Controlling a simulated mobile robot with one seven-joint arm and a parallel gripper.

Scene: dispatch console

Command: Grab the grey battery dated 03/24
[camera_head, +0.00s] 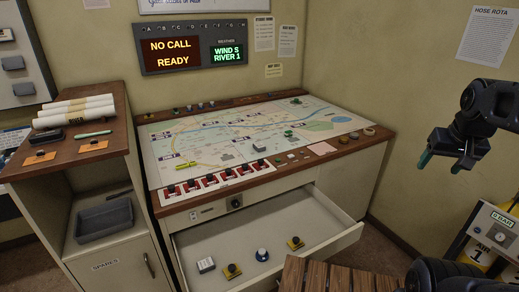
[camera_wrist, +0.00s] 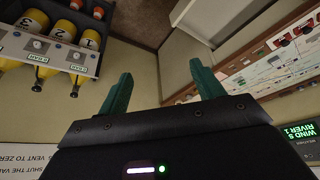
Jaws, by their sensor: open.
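No date 03/24 is legible in either view, so I cannot tell which thing is the grey battery. A small pale grey block (camera_head: 206,265) with dark marks lies at the left of the open drawer (camera_head: 275,235), and may be a battery. My gripper (camera_head: 445,160) is at the right in the head view, in the air right of the console and well away from the drawer. Its teal fingers are apart and empty; they also show in the wrist view (camera_wrist: 165,85).
A slatted wooden surface (camera_head: 325,275) stands in front. A map console (camera_head: 250,140) is behind. A grey tray (camera_head: 104,220) sits in the left cabinet. Yellow cylinders (camera_wrist: 65,55) stand in a rack.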

